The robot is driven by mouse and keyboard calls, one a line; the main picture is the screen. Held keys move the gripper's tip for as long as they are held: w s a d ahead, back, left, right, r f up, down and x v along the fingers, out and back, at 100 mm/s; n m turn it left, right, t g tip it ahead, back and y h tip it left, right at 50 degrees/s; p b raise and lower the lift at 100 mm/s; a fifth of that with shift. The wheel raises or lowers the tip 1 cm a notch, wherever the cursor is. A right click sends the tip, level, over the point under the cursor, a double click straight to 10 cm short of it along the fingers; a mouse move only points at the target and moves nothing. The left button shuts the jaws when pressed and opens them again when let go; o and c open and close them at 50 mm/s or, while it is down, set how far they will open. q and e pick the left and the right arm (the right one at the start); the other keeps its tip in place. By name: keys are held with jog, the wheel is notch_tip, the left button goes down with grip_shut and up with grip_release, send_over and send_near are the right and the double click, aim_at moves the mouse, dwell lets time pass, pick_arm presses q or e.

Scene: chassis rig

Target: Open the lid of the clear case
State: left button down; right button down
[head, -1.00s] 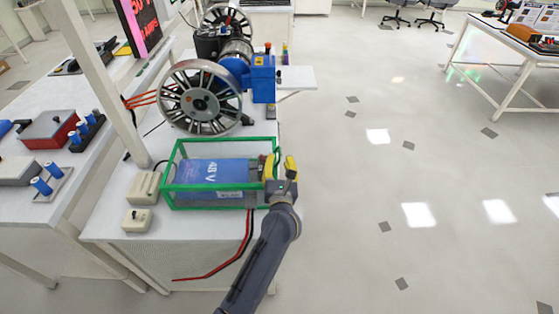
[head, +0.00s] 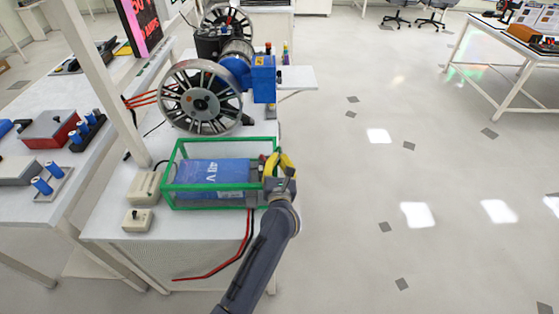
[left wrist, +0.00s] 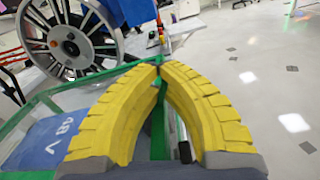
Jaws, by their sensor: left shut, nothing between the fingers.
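The clear case (head: 205,187) is a see-through box with green edges on the white bench, and its lid looks closed. A blue battery marked 48 V (head: 212,172) lies inside. My left gripper (head: 277,155), with yellow fingers, is at the right end of the case, by its top edge. In the left wrist view the fingertips (left wrist: 158,70) meet with nothing between them. The green rim (left wrist: 160,135) runs below and behind the fingers; I cannot tell whether they touch it. My right gripper is not in view.
A spoked wheel with a blue motor unit (head: 262,78) stands behind the case. Two beige switch boxes (head: 144,187) sit left of it. Red and black cables (head: 240,245) hang over the bench front. The floor to the right is clear.

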pick_arm(q)
jog(key=shift+s+d, duration=0.1)
jog(key=shift+d, duration=0.25)
